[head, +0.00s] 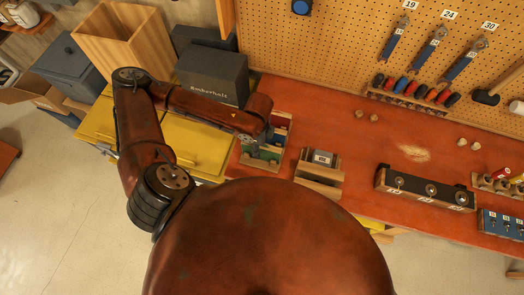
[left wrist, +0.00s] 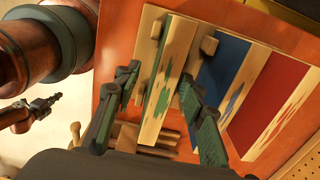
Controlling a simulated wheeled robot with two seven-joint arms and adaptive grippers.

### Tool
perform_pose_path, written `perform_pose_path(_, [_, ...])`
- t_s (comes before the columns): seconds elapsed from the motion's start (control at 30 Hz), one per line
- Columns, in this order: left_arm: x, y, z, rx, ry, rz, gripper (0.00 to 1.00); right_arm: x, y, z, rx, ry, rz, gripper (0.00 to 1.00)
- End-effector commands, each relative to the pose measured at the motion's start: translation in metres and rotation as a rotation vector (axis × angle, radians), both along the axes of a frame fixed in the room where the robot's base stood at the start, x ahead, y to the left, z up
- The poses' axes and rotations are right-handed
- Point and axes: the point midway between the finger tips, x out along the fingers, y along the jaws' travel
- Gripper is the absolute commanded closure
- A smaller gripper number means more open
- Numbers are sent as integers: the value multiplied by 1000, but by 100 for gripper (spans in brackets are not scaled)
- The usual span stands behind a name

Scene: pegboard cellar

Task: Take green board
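The green board (left wrist: 176,42) stands on edge in a wooden rack (left wrist: 148,30) in the left wrist view, with green paint marks on its pale wood edge. My left gripper (left wrist: 160,108) is open, one finger on each side of this board, with gaps showing beside it; I cannot tell whether either finger touches it. A blue board (left wrist: 222,60) and a red board (left wrist: 272,95) stand to its right in the same rack. In the head view, my left arm reaches over the rack (head: 246,158) and partly hides the boards and the gripper.
A grey box (head: 212,78) stands behind the rack. A small wooden holder (head: 320,172) and a block with knobs (head: 425,190) stand to the right on the red bench (head: 350,145). Yellow cabinets (head: 200,145) are to the left. The bench middle is mostly clear.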

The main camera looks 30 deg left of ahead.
Motion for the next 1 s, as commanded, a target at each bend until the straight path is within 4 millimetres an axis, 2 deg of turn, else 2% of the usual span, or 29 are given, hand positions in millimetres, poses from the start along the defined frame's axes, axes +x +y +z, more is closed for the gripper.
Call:
perform_pose_path(0.2, [6,-6,-27,-1,2,-2,62,15,0,6,1,-17,4,100])
perform_pose_path(0.4, [7,-7,-51,-1,0,-6,62,16,-2,7,-2,-19,5,100])
perform_pose_path(0.67, [7,-7,-54,-1,-1,-6,62,14,-5,7,-4,-17,5,100])
perform_pose_path(1.0, [7,-7,-54,-1,-1,-5,84,11,-5,7,-6,-13,4,100])
